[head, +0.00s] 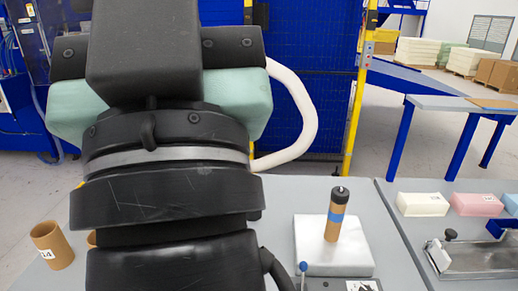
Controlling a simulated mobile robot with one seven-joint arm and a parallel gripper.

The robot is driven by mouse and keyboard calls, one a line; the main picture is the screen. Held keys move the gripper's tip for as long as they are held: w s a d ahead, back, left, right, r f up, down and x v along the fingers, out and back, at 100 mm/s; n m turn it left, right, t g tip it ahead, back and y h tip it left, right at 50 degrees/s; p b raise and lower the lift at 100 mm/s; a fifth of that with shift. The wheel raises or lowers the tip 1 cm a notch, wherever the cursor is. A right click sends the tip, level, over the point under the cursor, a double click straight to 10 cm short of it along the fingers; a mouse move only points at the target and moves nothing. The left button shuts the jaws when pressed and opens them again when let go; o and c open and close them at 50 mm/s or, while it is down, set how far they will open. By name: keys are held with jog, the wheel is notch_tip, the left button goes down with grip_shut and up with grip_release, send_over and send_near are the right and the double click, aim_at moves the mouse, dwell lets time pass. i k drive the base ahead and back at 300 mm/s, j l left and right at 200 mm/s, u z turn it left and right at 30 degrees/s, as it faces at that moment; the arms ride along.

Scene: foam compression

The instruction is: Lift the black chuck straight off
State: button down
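A black cap, which looks like the black chuck (341,191), sits on top of an upright brown tube (339,208) with a blue band. A small light pin shows at the cap's top. The tube stands on a pale square plate (312,250) on the grey table, right of my arm. My arm's large black links fill the left and middle of the head view. My gripper's fingers do not show, so its place relative to the chuck cannot be told. Nothing is seen touching the chuck.
A brown tube (52,245) stands at the left; another is mostly hidden by my arm. On the right table are white (423,204) and pink foam blocks (476,204) and a metal fixture (470,259). A blue-tipped lever (303,267) rises before the plate.

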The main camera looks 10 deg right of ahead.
aim_at(337, 199)
jog(key=i+l+z, duration=0.1)
jog(key=i+z, duration=0.2)
jog(key=i, duration=0.3)
jog(key=i+z, duration=0.25)
jog(key=i, duration=0.3)
